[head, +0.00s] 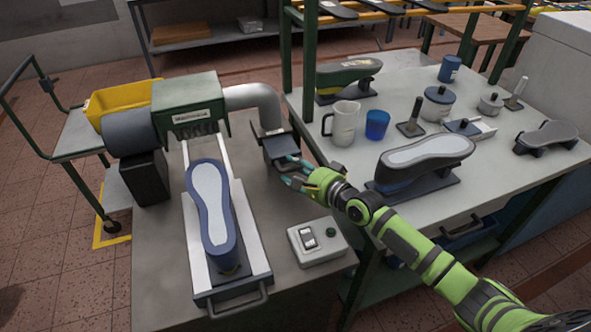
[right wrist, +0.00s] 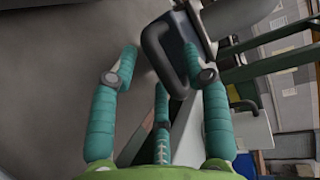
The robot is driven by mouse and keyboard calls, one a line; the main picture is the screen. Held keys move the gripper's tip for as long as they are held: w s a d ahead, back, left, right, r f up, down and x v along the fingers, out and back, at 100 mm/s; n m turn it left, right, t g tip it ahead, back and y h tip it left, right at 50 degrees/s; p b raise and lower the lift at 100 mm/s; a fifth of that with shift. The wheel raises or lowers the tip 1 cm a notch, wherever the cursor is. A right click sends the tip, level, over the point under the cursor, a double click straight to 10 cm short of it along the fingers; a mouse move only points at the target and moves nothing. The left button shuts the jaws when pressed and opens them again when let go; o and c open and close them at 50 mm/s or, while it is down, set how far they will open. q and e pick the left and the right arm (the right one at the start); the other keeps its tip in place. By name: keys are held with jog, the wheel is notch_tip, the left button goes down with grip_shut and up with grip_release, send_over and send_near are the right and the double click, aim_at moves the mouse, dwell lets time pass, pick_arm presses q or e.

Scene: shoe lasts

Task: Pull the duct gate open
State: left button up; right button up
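In the right wrist view the gate's dark handle (right wrist: 154,48) lies beyond and between the teal fingers, nearer the right one. My right gripper (head: 287,168) is at the front of the gate, fingers pointing toward the handle. Its fingers are spread, with the handle between the fingertips (right wrist: 161,58) in the picture; I cannot tell whether they touch it. My left gripper is not in view.
A switch box (head: 317,241) stands at the bench's front right. A blue sole form (head: 211,205) lies on the machine's slide.

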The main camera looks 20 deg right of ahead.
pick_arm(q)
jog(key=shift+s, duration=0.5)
pick_arm(e)
jog(key=v, duration=1.2)
jog(key=shift+r, duration=0.1)
